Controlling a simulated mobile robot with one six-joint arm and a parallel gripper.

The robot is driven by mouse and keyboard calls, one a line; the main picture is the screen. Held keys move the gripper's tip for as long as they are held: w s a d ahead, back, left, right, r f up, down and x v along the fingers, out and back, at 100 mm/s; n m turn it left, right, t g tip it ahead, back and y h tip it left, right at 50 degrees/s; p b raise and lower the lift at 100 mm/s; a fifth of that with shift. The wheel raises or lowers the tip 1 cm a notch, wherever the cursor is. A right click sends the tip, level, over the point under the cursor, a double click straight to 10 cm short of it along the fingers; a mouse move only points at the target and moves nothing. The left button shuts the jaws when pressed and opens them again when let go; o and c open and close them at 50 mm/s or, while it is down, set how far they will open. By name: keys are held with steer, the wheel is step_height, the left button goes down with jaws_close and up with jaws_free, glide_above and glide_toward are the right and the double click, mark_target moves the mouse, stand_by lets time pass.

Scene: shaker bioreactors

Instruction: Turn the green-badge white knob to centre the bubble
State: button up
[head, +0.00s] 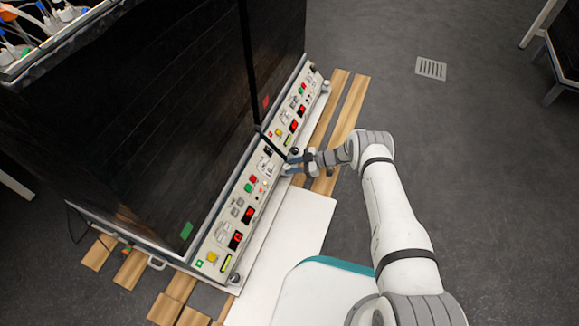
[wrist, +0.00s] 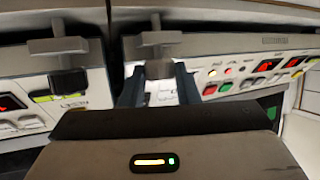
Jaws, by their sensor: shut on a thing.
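My gripper (head: 288,166) is at the lower edge of the long control panel, near where the two units meet. A dark grey clamp-like part (wrist: 158,40) sits just above that knob. A green badge (head: 187,231) is on the dark front of the nearer unit (head: 130,130). A yellow-green strip (head: 226,262) shows on that unit's panel; I cannot make out a bubble in it.
The farther unit carries a red badge (head: 266,102). A dark knob (head: 295,151) is close beyond my gripper, and another (head: 235,278) is at the panel's near end. Buttons and red displays (head: 236,240) line the panel. Wooden slats (head: 345,110) lie alongside; the floor at right is open.

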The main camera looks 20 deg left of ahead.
steer(key=shift+w+f+n+g+h, duration=0.1)
steer(key=shift+w+n+g+h, duration=0.2)
steer(key=shift+n+g, duration=0.6)
steer(key=o, duration=0.7)
steer(key=shift+p+v, duration=0.45)
steer(key=shift+v, duration=3.45)
